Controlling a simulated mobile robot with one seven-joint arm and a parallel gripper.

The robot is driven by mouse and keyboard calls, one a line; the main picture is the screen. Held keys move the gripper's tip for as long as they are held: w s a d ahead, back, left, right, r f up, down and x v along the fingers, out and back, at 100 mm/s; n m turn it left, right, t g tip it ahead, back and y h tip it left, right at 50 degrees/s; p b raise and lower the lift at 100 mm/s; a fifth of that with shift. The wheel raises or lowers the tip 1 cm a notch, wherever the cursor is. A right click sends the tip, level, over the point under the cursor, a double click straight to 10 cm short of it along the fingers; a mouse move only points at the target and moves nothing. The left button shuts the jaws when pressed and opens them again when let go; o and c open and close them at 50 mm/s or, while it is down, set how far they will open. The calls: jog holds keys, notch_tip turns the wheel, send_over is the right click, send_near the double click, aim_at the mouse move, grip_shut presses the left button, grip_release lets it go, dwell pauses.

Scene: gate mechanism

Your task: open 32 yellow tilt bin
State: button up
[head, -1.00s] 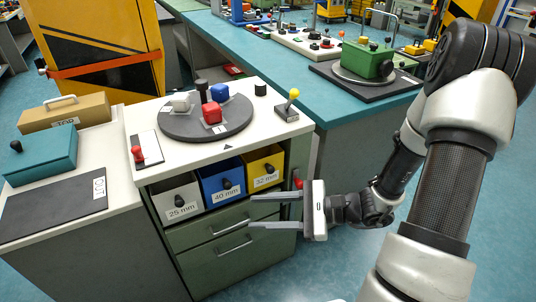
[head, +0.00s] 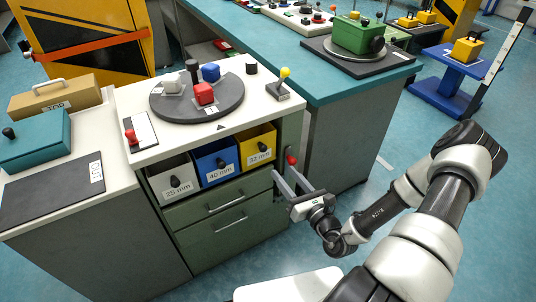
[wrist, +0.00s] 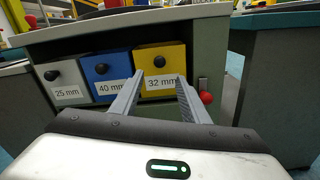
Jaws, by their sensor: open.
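The yellow tilt bin (head: 258,146) labelled 32 mm sits at the right end of a row of three bins under the white top. Its black knob (head: 262,147) is on the upper front, and it also shows in the wrist view (wrist: 159,61). The bin looks upright in its slot. My gripper (head: 288,172) is open and empty, in front of and a little below and right of the yellow bin. In the wrist view the fingers (wrist: 156,82) point toward the yellow bin, with the knob between and beyond their tips. They appear apart from it.
A blue 40 mm bin (head: 218,162) and a grey 25 mm bin (head: 173,179) stand to the left. A red knob (head: 292,160) on the cabinet's right side is close to my gripper. Green drawers (head: 222,202) lie below. A turntable (head: 197,100) stands on top.

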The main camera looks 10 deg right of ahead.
aim_at(265, 150)
jog(key=b+x, duration=0.1)
jog(key=x, duration=1)
jog(key=shift+w, duration=0.2)
jog(key=shift+f, duration=0.1)
grip_shut()
